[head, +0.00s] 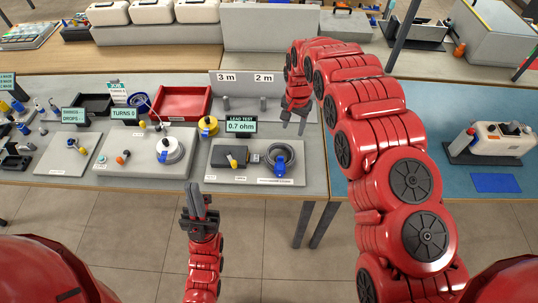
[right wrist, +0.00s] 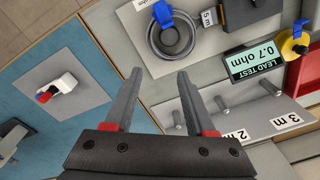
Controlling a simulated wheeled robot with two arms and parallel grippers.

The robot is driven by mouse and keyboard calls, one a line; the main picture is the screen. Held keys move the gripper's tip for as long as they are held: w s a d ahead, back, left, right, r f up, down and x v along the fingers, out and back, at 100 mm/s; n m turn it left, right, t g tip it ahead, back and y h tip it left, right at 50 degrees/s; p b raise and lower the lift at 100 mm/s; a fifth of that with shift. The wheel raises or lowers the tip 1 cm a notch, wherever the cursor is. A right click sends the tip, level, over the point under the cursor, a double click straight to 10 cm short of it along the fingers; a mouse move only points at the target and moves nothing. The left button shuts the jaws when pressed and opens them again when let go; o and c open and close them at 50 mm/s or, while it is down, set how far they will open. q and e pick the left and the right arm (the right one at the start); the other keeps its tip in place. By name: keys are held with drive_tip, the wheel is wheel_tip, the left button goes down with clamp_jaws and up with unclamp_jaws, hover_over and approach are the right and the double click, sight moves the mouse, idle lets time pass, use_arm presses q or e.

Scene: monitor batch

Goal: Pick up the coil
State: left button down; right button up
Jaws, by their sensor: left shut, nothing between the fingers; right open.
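A dark grey coil of cable with a blue plug (head: 275,168) lies on the right part of a grey lead test board (head: 222,176). It also shows at the top of the right wrist view (right wrist: 189,48). A white coil with a blue part (head: 179,153) sits on the board to the left. My right gripper (head: 294,121) is open and empty, behind the dark coil and apart from it. Its two fingers (right wrist: 157,72) also show in the right wrist view, with bare surface between their tips. My left gripper (head: 199,186) is shut and empty in front of the table edge.
A lead test display (head: 241,125) reads 0.7 ohm. Behind it stands a peg panel (head: 243,80) marked 3 m and 2 m. A yellow spool (head: 208,126) and a red tray (head: 182,102) are to the left. The blue mat (head: 365,185) at right has free room.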

drive_tip(key=s+r, duration=0.1)
drive_tip(key=s, duration=0.1)
drive_tip(key=b, duration=0.9)
hover_over(290, 159)
drive_tip(key=shift+g, duration=0.4)
wheel_tip(290, 159, down, 8)
drive_tip(key=shift+w+f, duration=0.15)
drive_tip(key=shift+f, duration=0.1)
wheel_tip(290, 159, down, 3)
drive_tip(key=p, duration=0.2)
drive_tip(key=shift+p, duration=0.3)
drive_tip(key=shift+f+p, duration=0.65)
drive_tip(key=shift+f, duration=0.1)
drive_tip(key=shift+s+f+p, duration=0.2)
drive_tip(key=shift+f+p, duration=0.55)
drive_tip(key=shift+f, duration=1.35)
clamp_jaws()
